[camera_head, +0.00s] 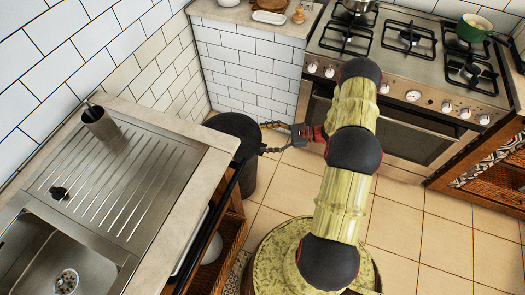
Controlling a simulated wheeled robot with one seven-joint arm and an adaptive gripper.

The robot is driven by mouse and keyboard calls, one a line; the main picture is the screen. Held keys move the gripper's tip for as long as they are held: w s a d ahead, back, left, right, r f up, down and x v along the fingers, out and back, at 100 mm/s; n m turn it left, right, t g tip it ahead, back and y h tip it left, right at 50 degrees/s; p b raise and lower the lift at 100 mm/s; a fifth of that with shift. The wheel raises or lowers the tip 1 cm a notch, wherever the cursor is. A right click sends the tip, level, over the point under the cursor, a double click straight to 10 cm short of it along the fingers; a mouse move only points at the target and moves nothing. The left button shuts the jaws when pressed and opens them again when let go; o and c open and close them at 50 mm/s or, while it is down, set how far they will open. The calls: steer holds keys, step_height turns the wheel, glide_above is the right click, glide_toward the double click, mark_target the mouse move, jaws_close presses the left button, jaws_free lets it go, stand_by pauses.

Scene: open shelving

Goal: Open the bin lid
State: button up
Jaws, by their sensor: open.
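A dark grey round bin (264,180) stands on the floor in the corner between the sink counter and the tiled wall. Its dark lid (232,128) shows as a rounded top and looks shut; the counter hides part of the bin's left side. My gripper (265,138) is at the right edge of the lid. Its two fingers are spread apart, one above the other in the picture, with nothing held between them. The fingertips are close to the lid's rim; I cannot tell whether they touch it.
The sink counter (190,155) with a steel sink and drainer is at the left, its edge close to the bin. A stove (405,90) with pots stands at the back right. A wooden unit (490,165) is at the far right. Tiled floor (430,235) is clear at the lower right.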

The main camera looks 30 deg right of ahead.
steer(key=s+d+f+m+t+h, duration=0.1)
steer(key=s+d+f+m+t, duration=0.15)
steer(key=f, duration=0.45)
steer(key=s+d+f+m+t+h, duration=0.1)
steer(key=d+f+m+t+h, duration=0.2)
steer(key=f, duration=0.4)
steer(key=shift+m+y, duration=0.45)
steer(key=shift+y, duration=0.15)
steer(key=b+x, duration=0.1)
steer(key=x, duration=0.3)
steer(key=b+x, duration=0.1)
steer(key=x, duration=0.3)
steer(key=shift+a+r+b, duration=0.25)
steer(key=shift+a+b, duration=0.05)
steer(key=shift+b, duration=0.05)
steer(key=c, duration=0.3)
